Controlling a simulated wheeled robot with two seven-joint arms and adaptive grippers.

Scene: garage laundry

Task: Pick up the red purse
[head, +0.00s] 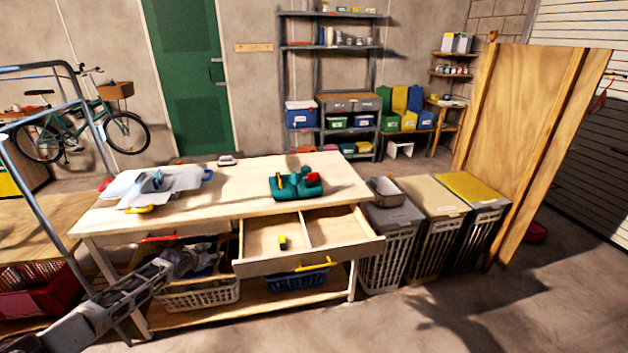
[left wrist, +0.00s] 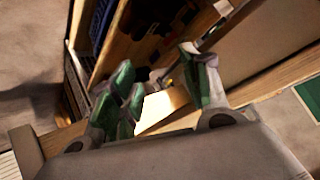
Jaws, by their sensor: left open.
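No object is clearly recognisable as a red purse. A small dark red object (head: 536,232) lies on the floor beyond the wooden panel at the right, its shape too small to tell. Another red item (head: 313,178) shows on the green tray (head: 283,192) on the workbench. My left gripper (head: 182,262) reaches in from the lower left, by the front left of the workbench, near its lower shelf. In the left wrist view its green-padded fingers (left wrist: 163,88) stand apart with nothing clearly held between them. My right gripper is not in view.
The workbench (head: 235,178) has an open, divided drawer (head: 270,237) jutting forward. Hampers (head: 386,250) and a leaning wooden panel (head: 520,120) stand to the right. A red crate (head: 40,305) is at left. The front right floor is clear.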

